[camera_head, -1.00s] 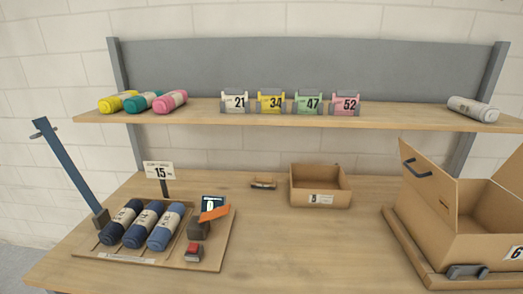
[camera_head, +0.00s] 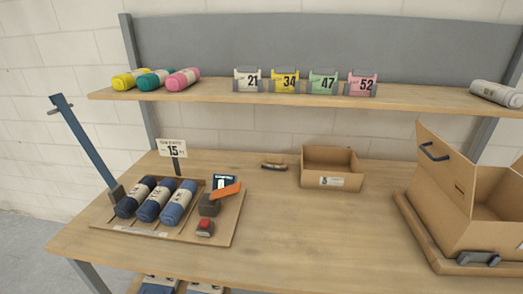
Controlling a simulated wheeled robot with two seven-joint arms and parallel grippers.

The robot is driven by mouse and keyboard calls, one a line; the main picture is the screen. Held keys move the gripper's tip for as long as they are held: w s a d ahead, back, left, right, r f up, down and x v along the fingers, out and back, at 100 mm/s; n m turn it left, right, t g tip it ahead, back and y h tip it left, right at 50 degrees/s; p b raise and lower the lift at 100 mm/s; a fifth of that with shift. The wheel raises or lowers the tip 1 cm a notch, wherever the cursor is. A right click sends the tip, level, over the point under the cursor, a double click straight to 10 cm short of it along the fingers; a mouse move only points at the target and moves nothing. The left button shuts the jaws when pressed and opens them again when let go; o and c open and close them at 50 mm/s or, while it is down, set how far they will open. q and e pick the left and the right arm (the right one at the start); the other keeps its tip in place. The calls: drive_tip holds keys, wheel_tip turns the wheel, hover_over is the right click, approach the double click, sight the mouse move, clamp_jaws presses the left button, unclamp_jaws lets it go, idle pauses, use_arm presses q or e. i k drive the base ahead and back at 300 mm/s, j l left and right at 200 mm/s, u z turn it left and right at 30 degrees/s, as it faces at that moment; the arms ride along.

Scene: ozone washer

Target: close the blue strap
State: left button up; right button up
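The blue strap (camera_head: 86,142) is a long flat dark-blue bar at the left of the table. It stands raised and leans to the left, with a small crosspiece near its top. Its foot meets a dark hinge block (camera_head: 117,194) at the left edge of a wooden tray (camera_head: 229,218). Three rolls lie side by side in the tray: a navy one (camera_head: 132,201), a mid-blue one (camera_head: 153,205) and a lighter blue one (camera_head: 176,208). The strap is clear of the rolls. Neither of my grippers is in view.
A dark block with an orange lever (camera_head: 226,190) and a red button (camera_head: 205,226) sit at the tray's right. A sign reading 15 (camera_head: 173,149) stands behind. A small carton (camera_head: 332,181) and a large open box (camera_head: 462,205) stand farther right. The table's middle is clear.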

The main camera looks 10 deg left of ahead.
sight(58, 100)
drive_tip(key=j+z, duration=0.2)
drive_tip(key=j, duration=1.65)
